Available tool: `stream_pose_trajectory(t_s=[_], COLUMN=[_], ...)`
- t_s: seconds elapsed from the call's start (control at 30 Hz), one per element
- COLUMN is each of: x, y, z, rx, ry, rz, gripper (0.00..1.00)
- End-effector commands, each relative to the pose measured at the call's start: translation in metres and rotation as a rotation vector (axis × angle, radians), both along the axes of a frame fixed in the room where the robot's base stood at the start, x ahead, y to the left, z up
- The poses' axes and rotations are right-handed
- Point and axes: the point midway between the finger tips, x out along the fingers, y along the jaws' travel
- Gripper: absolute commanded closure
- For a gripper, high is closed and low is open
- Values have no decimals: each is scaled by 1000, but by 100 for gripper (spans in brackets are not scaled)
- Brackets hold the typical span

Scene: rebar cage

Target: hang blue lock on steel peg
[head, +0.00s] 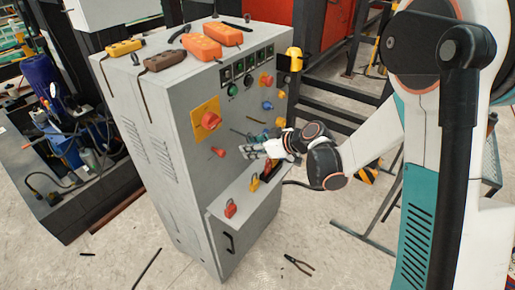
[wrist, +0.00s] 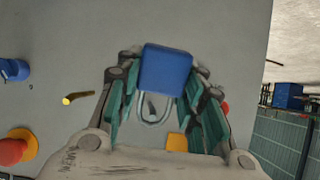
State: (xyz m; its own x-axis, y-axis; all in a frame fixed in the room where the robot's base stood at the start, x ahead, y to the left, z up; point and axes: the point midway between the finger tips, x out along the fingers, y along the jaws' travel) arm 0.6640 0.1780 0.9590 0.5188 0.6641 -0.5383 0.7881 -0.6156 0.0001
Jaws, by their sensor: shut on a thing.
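In the wrist view, my gripper (wrist: 163,98) is shut on the blue lock (wrist: 166,68). The lock's square body is at the top between the teal fingers, and its grey shackle hangs below it in the picture. A small dark peg-like tip shows inside the shackle outline; I cannot tell if it is the steel peg or whether the shackle is around it. In the head view, my gripper (head: 252,151) is in front of the grey cabinet's panel, and the held lock is not clear there.
The grey cabinet (head: 165,130) carries a yellow-and-red switch (head: 208,121), a red peg (head: 218,152), buttons and another blue item (head: 267,106). A yellow peg (wrist: 78,98) is left of the fingers. A ledge with a red item (head: 230,209) juts out below. Pliers (head: 298,264) lie on the floor.

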Motion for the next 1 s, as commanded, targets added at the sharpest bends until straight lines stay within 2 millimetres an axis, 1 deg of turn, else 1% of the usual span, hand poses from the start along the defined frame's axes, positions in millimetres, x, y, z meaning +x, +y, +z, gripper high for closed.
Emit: stream_pose_trajectory(t_s=[0.2,0.4,1.0], x=[7,11,14], y=[10,16,18], z=[-1,-5,-5], rx=[0,0,0], ry=[0,0,0], rz=[2,1,1], gripper=[90,90,90])
